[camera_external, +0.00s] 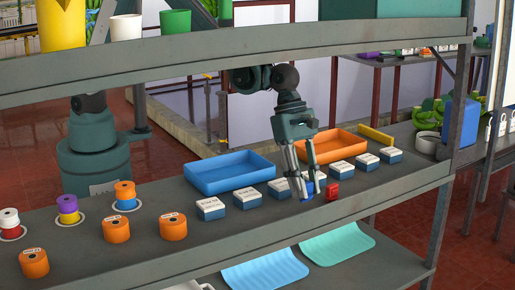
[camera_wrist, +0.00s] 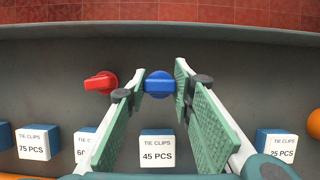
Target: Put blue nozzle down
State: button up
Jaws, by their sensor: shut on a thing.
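The blue nozzle (camera_external: 308,188) is between the fingertips of my gripper (camera_external: 307,186), low over the middle shelf near its front edge. In the wrist view the blue nozzle (camera_wrist: 158,83) sits between the two green finger pads of my gripper (camera_wrist: 157,88). My gripper points down and is shut on it. Whether the nozzle's underside touches the shelf cannot be told. A red nozzle (camera_external: 333,190) stands on the shelf just right of it; in the wrist view the red nozzle (camera_wrist: 102,82) is to the left, apart from the fingers.
A row of tie clip boxes (camera_external: 247,198) lies behind the nozzles. A blue tray (camera_external: 228,186) and an orange tray (camera_external: 292,158) stand farther back. Orange spools (camera_external: 116,229) are at the left. The upper shelf (camera_external: 220,45) hangs above. The shelf's front strip is bare.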

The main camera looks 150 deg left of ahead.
jog(key=shift+f, duration=0.15)
jog(key=shift+f, duration=1.4)
jog(key=shift+f+b, duration=0.1)
jog(key=shift+b, duration=0.2)
jog(key=o, duration=0.8)
jog(key=shift+p+v, duration=0.5)
jog(key=shift+v, duration=3.45)
